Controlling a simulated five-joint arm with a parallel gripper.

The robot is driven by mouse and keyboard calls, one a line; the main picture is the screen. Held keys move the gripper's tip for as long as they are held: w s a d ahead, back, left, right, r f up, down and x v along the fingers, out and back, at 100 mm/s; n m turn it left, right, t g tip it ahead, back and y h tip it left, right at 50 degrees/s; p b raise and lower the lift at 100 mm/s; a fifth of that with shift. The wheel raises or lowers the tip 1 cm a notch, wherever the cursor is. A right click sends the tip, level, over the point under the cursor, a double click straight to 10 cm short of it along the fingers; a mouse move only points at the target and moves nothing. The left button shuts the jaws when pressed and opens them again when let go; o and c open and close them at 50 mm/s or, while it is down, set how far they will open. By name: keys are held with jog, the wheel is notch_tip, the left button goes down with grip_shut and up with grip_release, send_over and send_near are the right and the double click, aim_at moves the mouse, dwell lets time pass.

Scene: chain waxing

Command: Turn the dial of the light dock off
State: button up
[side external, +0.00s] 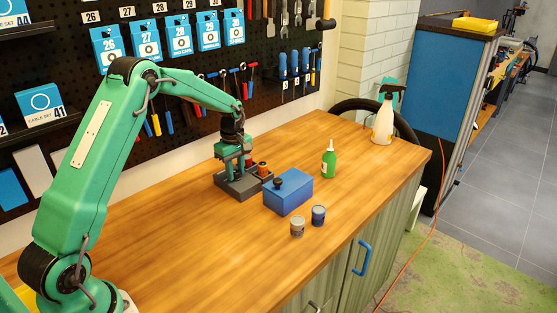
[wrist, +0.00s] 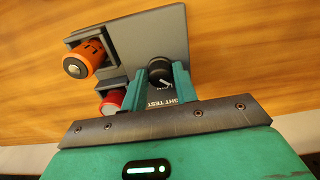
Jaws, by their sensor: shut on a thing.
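The light dock is a dark grey block (side external: 239,188) on the workbench. It also shows in the wrist view (wrist: 168,35), with the partly hidden lettering "GHT TEST". Its dial (wrist: 159,70) is a round black knob with a pale mark on its lower right side. My gripper (wrist: 157,80) points down over the dock, its green fingers shut on the dial from both sides. In the side view my gripper (side external: 233,174) hides the dial. An orange light (wrist: 85,60) and a red light (wrist: 112,102) sit in holders at the dock's left in the wrist view.
A blue box (side external: 288,192) with a black knob stands right beside the dock. Two small tins, one grey (side external: 297,227) and one blue (side external: 318,215), stand in front. A green bottle (side external: 328,160) and a white spray bottle (side external: 383,120) stand farther right. The bench's left front is clear.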

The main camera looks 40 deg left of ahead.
aim_at(235, 171)
jog(key=o, duration=1)
jog(key=shift+r, duration=0.1)
jog(key=shift+r, duration=3.9)
